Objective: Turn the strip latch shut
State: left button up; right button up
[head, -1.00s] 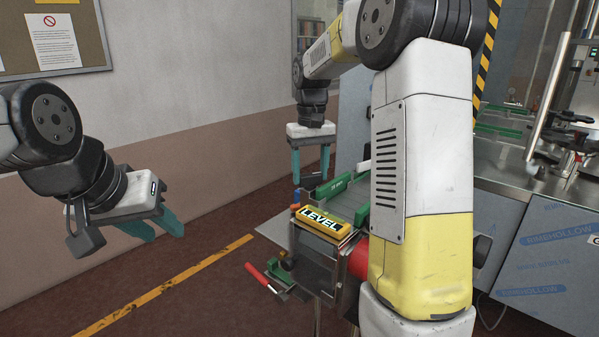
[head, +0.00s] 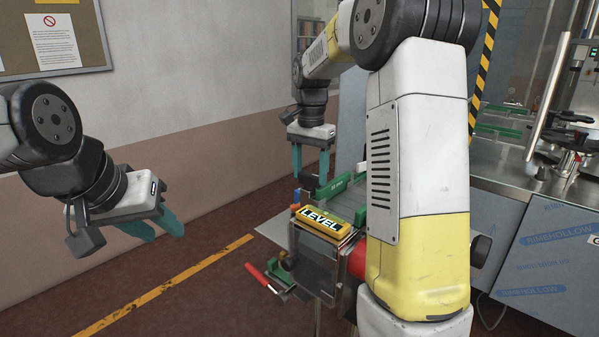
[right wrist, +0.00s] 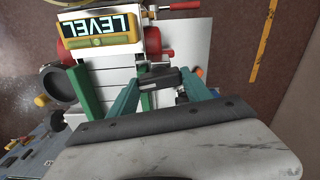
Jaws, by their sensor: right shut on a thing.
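My left gripper (head: 168,228) hangs open and empty at the left, away from the machine.
A yellow box marked LEVEL (head: 325,222) sits on the near end of the conveyor. A red-handled lever (head: 260,276) sticks out low at its left. My right arm hides part of the conveyor. A steel bench (head: 505,180) stands at the right; the floor at left is clear.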

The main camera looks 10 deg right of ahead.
aim_at(310, 174)
jog(key=shift+r+m, duration=0.1)
jog(key=shift+m, duration=0.7)
jog(key=o, duration=1.4)
jog(key=shift+c, duration=0.2)
notch_tip(310, 174, up, 7)
jog(key=shift+f, duration=0.1)
jog(key=shift+r, duration=0.5)
